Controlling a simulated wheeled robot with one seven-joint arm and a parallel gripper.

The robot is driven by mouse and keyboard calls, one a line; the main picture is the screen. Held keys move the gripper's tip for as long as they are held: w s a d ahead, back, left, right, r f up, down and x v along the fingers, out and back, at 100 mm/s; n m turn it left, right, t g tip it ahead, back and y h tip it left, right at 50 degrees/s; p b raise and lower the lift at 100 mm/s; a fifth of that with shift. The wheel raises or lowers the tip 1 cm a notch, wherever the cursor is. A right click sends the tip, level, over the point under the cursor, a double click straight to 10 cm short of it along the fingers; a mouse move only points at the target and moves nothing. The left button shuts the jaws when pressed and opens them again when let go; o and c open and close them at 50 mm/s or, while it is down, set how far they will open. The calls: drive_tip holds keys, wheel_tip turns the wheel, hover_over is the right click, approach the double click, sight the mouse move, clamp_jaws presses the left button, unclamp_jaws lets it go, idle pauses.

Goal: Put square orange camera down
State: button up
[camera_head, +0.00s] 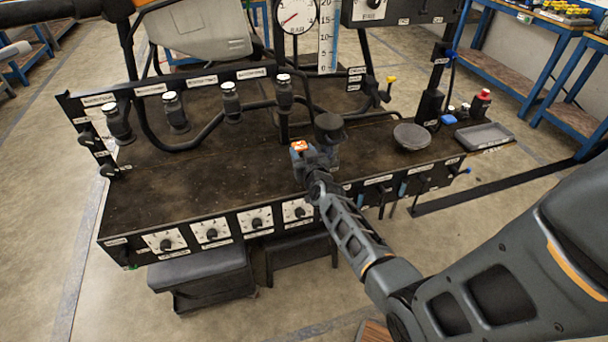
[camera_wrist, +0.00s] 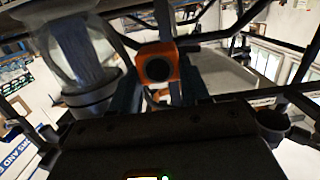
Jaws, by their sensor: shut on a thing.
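The square orange camera (camera_wrist: 158,68) shows in the wrist view as an orange block with a round dark lens, held between my gripper's fingers. In the head view the orange camera (camera_head: 299,146) is a small orange patch at the tip of my gripper (camera_head: 308,158). My gripper is shut on it and is over the dark workbench top (camera_head: 200,190), near its middle. The gap between the camera and the bench top cannot be told. Part of the camera is hidden by the fingers.
A dark round-topped post (camera_head: 329,128) stands close to the right of my gripper. A grey round plate (camera_head: 411,137) and a grey tray (camera_head: 484,136) lie farther right. Several nozzles, such as one silver-capped nozzle (camera_head: 231,98), line the back. The bench's left part is clear.

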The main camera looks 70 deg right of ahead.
drive_tip(key=shift+f+b, duration=3.1)
drive_tip(key=shift+f, duration=0.8)
drive_tip(key=shift+f, duration=0.1)
drive_tip(key=shift+f, duration=0.15)
drive_tip(key=o, duration=1.1)
